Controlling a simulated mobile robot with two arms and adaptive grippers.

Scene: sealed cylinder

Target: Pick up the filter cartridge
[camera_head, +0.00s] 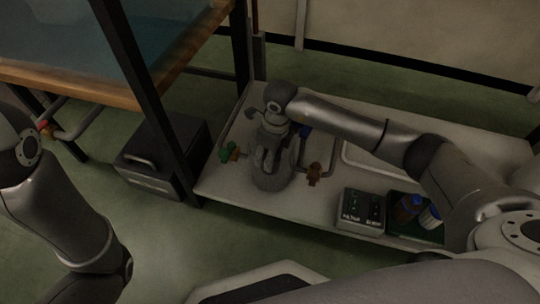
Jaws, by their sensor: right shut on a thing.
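My right gripper (268,158) reaches in from the right and points down over the white bench. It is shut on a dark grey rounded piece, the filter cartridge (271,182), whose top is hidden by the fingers. The cartridge stands about upright between a green-handled valve (227,153) on the left and a brown valve (314,173) on the right. In the dim light I cannot tell whether its base touches the bench. My left arm shows at the left edge, but its gripper is out of view.
A white tray (353,156) lies behind my right arm. A dark post (150,98) and a black box (150,175) stand left of the bench (222,187).

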